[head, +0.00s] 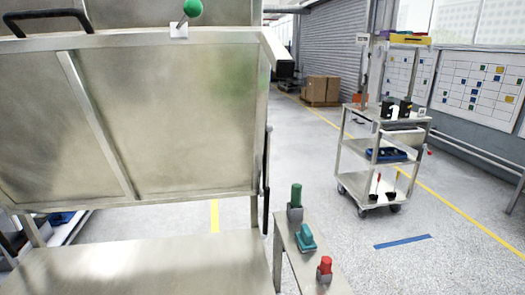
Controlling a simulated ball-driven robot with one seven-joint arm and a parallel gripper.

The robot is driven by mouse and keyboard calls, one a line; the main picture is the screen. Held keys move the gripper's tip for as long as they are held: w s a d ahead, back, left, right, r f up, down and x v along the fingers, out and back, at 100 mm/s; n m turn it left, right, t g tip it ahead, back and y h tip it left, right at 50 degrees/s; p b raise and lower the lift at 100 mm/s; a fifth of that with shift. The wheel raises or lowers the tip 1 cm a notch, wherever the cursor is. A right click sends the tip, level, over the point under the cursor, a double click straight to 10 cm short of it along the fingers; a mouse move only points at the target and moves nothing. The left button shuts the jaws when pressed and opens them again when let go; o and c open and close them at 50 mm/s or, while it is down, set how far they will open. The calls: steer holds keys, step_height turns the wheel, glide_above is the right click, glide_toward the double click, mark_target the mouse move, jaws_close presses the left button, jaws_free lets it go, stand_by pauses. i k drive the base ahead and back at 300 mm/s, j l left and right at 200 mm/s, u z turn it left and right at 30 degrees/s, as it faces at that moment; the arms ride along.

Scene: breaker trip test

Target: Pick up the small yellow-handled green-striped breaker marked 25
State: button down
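I cannot make out a yellow-handled, green-striped breaker marked 25 in the head view. Small dark block-like items (405,108) stand on the top shelf of a metal cart at the right. They are too small to read any marking, stripe or handle on them. My gripper is not in view.
The steel cart (352,146) stands on open floor, with a blue item (386,155) on its middle shelf. A large steel panel (170,120) fills the left. A narrow stand (318,262) bears green, teal and red-topped items. Boxes (322,89) sit far back. Clear floor lies between.

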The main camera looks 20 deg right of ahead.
mark_target(404, 113)
steer(key=i+l+z, duration=0.3)
steer(key=z, duration=0.15)
steer(key=i+l+z, duration=0.35)
steer(key=z, duration=0.15)
steer(key=i+l+z, duration=0.25)
steer(key=i+z, duration=0.2)
steer(key=i+l, duration=0.15)
steer(key=i, duration=0.5)
steer(key=i+l, duration=0.1)
steer(key=i, duration=0.55)
steer(key=i+l+u, duration=0.25)
steer(key=i, duration=0.2)
steer(key=i+l+u, duration=0.1)
steer(key=i+u, duration=0.15)
steer(key=i, duration=0.15)
steer(key=i+l+u, duration=0.25)
steer(key=i+l, duration=0.1)
steer(key=i, duration=0.05)
